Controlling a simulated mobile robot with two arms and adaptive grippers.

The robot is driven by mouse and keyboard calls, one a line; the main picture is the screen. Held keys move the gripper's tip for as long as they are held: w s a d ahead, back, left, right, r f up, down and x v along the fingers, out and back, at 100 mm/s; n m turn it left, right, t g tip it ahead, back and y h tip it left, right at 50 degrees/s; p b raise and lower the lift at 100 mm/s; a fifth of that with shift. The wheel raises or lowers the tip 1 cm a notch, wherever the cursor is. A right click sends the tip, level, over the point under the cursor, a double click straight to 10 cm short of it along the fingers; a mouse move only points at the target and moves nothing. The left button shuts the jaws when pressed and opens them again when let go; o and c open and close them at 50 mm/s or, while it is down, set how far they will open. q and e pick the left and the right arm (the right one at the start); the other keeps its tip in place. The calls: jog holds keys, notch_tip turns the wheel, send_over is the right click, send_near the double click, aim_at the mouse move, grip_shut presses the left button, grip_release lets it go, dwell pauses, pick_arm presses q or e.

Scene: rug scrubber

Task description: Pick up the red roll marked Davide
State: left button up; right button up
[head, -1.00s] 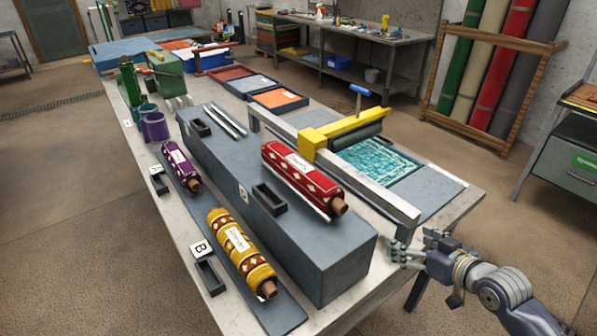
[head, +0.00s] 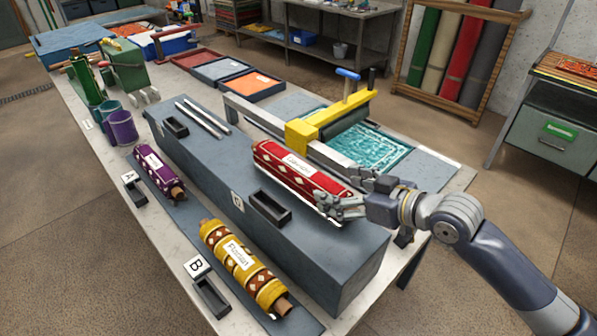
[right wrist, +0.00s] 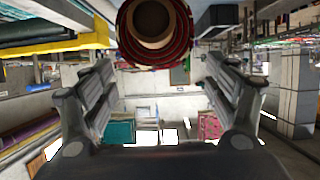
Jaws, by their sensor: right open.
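The label's lettering is too small to read surely. My right gripper (head: 345,193) is open at the roll's near end, its fingers hiding that end in the head view. In the right wrist view the roll's round end with its brown core (right wrist: 153,25) shows at the top, between the open fingers (right wrist: 160,66). I cannot tell whether the fingers touch it. My left gripper is out of view.
A yellow roll (head: 240,262) and a purple roll (head: 157,172) lie on a lower grey strip to the left. A yellow-framed roller tool (head: 315,130) on a metal rail stands close behind the red roll. Small black trays (head: 271,208) sit nearby.

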aim_at(326, 183)
jog(key=shift+w+a+f, duration=0.15)
jog(key=shift+w+a, duration=0.2)
jog(key=shift+a, duration=0.05)
jog(key=shift+w+a+f, duration=0.15)
jog(key=shift+w+a, duration=0.05)
jog(key=shift+w, duration=0.05)
jog(key=p+x, duration=0.2)
jog(key=x, duration=0.2)
jog(key=shift+w, duration=0.1)
jog(key=shift+w+a, duration=0.25)
jog(key=shift+w+a+f, duration=0.15)
jog(key=shift+f, duration=0.05)
jog(key=c, duration=1.6)
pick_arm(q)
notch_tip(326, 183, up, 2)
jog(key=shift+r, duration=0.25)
pick_arm(e)
jog(key=shift+r, duration=0.15)
